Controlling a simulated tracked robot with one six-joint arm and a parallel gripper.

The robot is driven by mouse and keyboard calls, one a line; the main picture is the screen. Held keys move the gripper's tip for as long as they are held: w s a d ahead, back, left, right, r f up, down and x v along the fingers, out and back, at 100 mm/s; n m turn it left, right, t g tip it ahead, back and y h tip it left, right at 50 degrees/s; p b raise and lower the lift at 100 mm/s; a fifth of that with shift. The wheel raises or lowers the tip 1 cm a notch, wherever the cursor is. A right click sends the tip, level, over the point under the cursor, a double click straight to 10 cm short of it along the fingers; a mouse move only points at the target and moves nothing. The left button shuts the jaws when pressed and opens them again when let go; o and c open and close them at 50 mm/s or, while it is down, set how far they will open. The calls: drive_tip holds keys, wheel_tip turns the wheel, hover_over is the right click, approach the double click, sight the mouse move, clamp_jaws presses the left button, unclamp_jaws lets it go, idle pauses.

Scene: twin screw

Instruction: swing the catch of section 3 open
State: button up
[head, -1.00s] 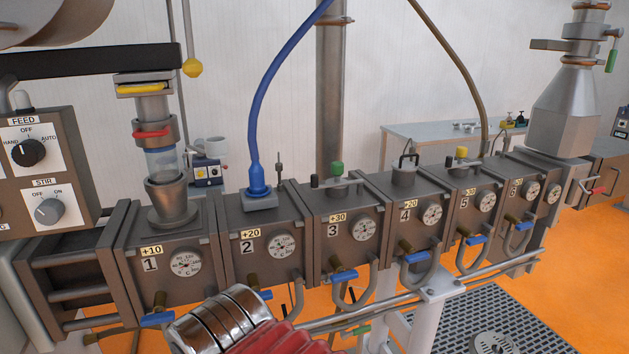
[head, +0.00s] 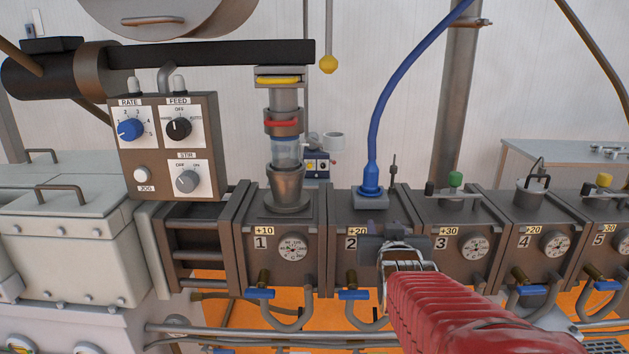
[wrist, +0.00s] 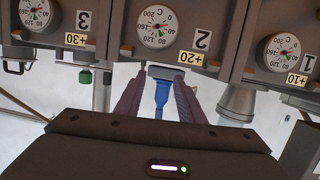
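Section 3 (head: 446,262) is a dark metal block labelled 3 and +30, with a round dial. On its top is a fitting with a green knob (head: 455,179) and a black knob (head: 429,188), which I take to be its catch. My gripper (head: 385,243) is in front of section 2, left of section 3. In the wrist view its fingers (wrist: 157,88) are apart, with nothing held. The fingertips are hard to make out in the head view.
A blue plug and cable (head: 371,172) rise from section 2 (head: 345,270), close to my gripper; the plug shows between the fingers in the wrist view. A glass-bodied feeder (head: 286,150) stands on section 1. Blue-handled valves (head: 354,294) line the front below.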

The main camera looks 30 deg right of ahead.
drive_tip(key=s+d+r+m+h, duration=0.2)
drive_tip(key=s+d+r+h, duration=0.1)
drive_tip(key=d, duration=0.6)
drive_tip(key=shift+s+d+h, duration=0.15)
drive_tip(key=shift+s+h, duration=0.35)
drive_tip(key=shift+s, duration=0.3)
drive_tip(key=shift+w+r, duration=0.1)
